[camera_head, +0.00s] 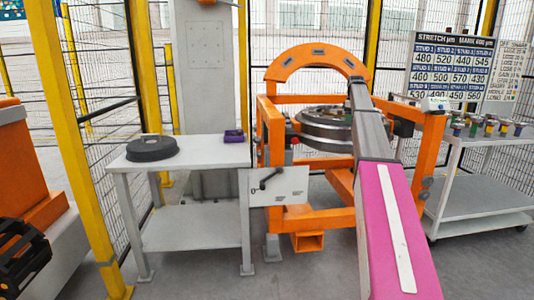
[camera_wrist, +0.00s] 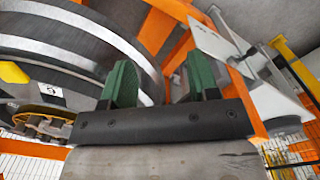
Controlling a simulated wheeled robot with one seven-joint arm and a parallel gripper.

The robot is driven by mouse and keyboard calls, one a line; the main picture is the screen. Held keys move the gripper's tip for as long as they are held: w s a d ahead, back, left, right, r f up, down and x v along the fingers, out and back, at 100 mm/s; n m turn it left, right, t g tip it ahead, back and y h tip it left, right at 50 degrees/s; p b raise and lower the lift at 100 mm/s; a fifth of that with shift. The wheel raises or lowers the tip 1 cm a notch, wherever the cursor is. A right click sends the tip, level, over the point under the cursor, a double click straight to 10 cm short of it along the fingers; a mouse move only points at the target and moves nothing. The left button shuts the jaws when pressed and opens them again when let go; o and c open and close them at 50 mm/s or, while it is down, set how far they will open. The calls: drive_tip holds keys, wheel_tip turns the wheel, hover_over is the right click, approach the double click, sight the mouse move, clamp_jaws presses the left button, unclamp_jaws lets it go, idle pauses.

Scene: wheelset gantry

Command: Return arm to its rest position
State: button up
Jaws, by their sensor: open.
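My arm stretches forward from the bottom right in the head view, with a pink link and a grey link, to the orange gantry (camera_head: 271,125). Its far end is at the arched orange top, and the gripper cannot be made out there. In the wrist view my gripper (camera_wrist: 161,82) has two green fingers spread apart, with nothing between them. A large grey metal wheel (camera_wrist: 75,45) fills the left side of that view, close to the left finger; I cannot tell whether they touch. The wheel also shows in the head view (camera_head: 325,138), lying flat inside the gantry.
A grey table (camera_head: 195,158) at left holds a black ring (camera_head: 152,148) and a purple item (camera_head: 233,136). A cart (camera_head: 480,200) with several coloured tools stands right, under a stud number board (camera_head: 450,68). Yellow posts and mesh fencing enclose the area. An orange machine (camera_head: 28,170) is far left.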

drive_tip(key=s+a+f+m, duration=0.1)
drive_tip(key=s+a+f, duration=0.35)
drive_tip(key=f, duration=0.45)
drive_tip(key=s+a+f+m, duration=0.1)
drive_tip(key=s+a+f, duration=0.4)
drive_tip(key=f, duration=0.5)
drive_tip(key=s+a+f+m, duration=0.2)
drive_tip(key=s+a+f, duration=0.2)
drive_tip(key=s+f, duration=0.5)
drive_tip(key=s+a+f+m, duration=0.2)
drive_tip(key=s+a+f, duration=0.3)
drive_tip(key=s, duration=1)
drive_tip(key=s+a+f+m, duration=0.3)
drive_tip(key=s+a+f, duration=0.1)
drive_tip(key=s+f, duration=0.8)
drive_tip(key=shift+s+a+f, duration=0.3)
drive_tip(key=shift+f, duration=0.05)
